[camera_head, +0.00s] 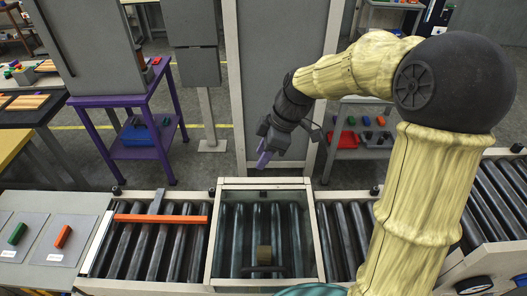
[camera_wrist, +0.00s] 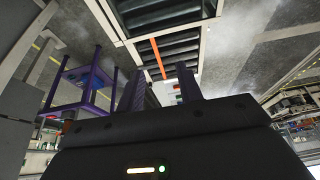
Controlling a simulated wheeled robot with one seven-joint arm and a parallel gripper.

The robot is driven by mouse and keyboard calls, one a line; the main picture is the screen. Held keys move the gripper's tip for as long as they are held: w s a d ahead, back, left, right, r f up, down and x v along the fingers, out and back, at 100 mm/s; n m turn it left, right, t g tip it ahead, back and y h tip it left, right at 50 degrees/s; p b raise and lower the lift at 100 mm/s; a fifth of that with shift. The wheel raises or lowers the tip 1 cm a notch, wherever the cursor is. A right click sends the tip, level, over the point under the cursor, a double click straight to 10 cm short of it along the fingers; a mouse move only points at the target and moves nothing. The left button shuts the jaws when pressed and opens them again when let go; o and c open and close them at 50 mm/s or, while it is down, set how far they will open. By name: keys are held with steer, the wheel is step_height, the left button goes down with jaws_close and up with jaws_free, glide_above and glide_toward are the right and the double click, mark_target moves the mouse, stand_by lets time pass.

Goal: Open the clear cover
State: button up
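The clear cover (camera_head: 232,240) is a see-through panel in a pale frame, lying shut over a section of the roller conveyor in the head view. A dark handle (camera_head: 264,268) with a brownish block-like part sits near its front edge. My gripper (camera_head: 263,160) hangs above and behind the cover's back edge, apart from it. In the wrist view my gripper's two purple fingers (camera_wrist: 160,73) stand apart with nothing between them. I cannot clearly tell the cover in the wrist view.
An orange bar (camera_head: 160,218) lies across the rollers left of the cover and also shows in the wrist view (camera_wrist: 158,58). A side table (camera_head: 40,240) at left holds green and orange blocks. A purple stand (camera_head: 125,100) and a grey panel (camera_head: 280,80) stand behind.

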steer(key=c, duration=0.7)
steer(key=shift+w, duration=0.2)
jaws_close()
steer(key=shift+s+d, duration=0.1)
steer(key=shift+s, duration=0.05)
steer(key=shift+s, duration=0.1)
steer(key=o, duration=0.7)
jaws_free()
